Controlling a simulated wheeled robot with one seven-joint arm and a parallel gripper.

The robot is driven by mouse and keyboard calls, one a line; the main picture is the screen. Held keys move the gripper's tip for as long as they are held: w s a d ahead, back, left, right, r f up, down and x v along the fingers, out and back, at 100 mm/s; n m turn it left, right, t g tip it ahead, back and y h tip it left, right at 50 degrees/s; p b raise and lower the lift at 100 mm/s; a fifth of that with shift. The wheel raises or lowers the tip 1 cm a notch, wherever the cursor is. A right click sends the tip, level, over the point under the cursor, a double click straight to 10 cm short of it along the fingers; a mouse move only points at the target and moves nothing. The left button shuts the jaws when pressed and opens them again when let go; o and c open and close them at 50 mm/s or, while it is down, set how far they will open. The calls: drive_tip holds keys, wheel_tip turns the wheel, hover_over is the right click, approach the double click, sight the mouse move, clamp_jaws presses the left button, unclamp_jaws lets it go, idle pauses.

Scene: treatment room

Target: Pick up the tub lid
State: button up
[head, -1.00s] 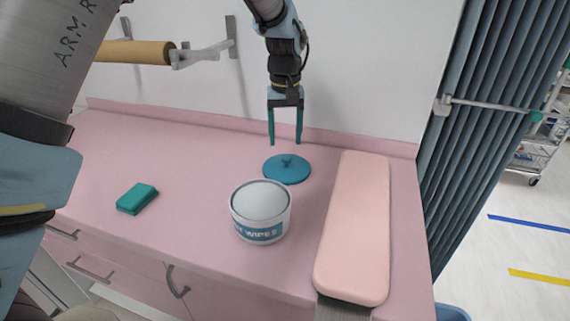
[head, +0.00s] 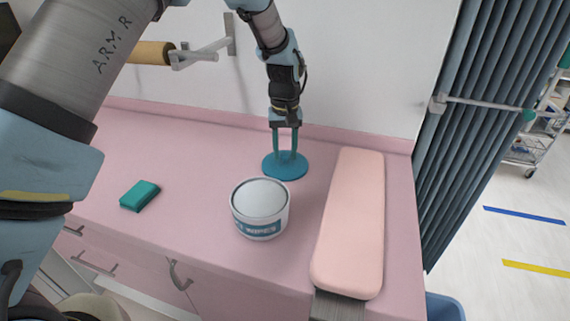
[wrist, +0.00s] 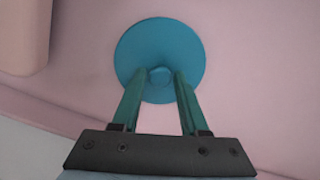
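The blue round tub lid (head: 286,171) lies flat on the pink counter behind the tub. In the wrist view the lid (wrist: 160,40) shows a small raised knob at its centre. My gripper (head: 285,158) points down over the lid, its teal fingers on either side of the knob. In the wrist view my gripper (wrist: 160,76) is open, with a small gap visible between each fingertip and the knob. The white wipes tub (head: 260,210) stands open in front of the lid, with pale contents showing at its top.
A long pale pink padded board (head: 350,220) lies to the right of the tub. A teal sponge-like block (head: 140,195) lies on the left of the counter (head: 200,165). The wall rises close behind the lid. The counter between block and tub is clear.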

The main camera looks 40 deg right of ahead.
clamp_jaws()
idle(0.3)
